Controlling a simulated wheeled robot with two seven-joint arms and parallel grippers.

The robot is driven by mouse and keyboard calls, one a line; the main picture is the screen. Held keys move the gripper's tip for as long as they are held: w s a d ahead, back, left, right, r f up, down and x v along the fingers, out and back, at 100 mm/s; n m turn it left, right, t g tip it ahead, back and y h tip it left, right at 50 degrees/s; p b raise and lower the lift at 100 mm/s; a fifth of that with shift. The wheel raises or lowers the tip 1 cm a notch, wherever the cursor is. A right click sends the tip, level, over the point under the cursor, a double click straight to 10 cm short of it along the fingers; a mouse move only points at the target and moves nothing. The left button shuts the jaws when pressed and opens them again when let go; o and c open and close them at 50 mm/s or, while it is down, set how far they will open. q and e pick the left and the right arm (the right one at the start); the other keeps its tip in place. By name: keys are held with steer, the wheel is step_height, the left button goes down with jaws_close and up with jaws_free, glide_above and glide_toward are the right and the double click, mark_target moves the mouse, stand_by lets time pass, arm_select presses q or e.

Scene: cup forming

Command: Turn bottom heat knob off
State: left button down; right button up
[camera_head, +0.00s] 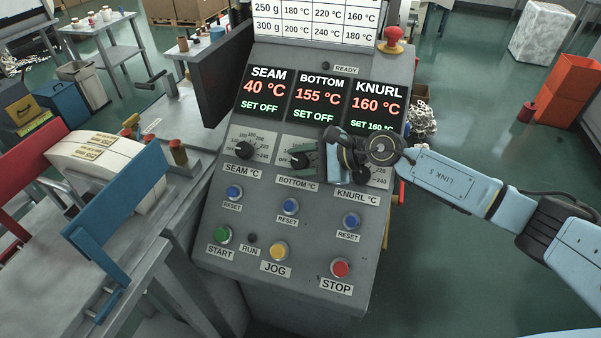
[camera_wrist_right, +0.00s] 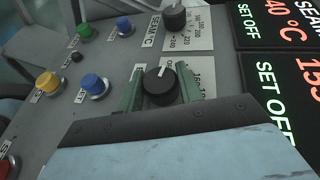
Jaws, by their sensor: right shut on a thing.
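The bottom heat knob (camera_head: 299,160) is a black dial with a white mark, in the middle of the panel's row of three knobs. The display (camera_head: 315,98) above reads BOTTOM 155 °C, SET OFF. My right gripper (camera_head: 304,159) reaches in from the right, its green fingers around the knob. In the right wrist view the bottom knob (camera_wrist_right: 160,86) sits between the two fingers, its white mark near the top. The gripper is shut on it. The gripper's body hides most of the knurl knob. My left gripper is not in view.
The seam knob (camera_head: 243,150) is left of the gripper, with SEAM at SET OFF. KNURL reads SET 160 °C. Blue reset buttons (camera_head: 290,206) are below, then the green START (camera_head: 222,234), yellow JOG (camera_head: 279,251) and red STOP (camera_head: 341,268) buttons. A dark screen (camera_head: 213,75) stands left.

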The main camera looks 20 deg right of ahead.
steer(key=shift+n+g+b, duration=0.9)
steer(key=shift+g+b, duration=0.4)
steer(key=shift+b, duration=0.3)
steer(key=o, duration=1)
steer(key=b+v, duration=0.1)
steer(key=v, duration=1.2)
steer(key=shift+s+d+r, duration=0.1)
steer(key=shift+d+r, duration=0.05)
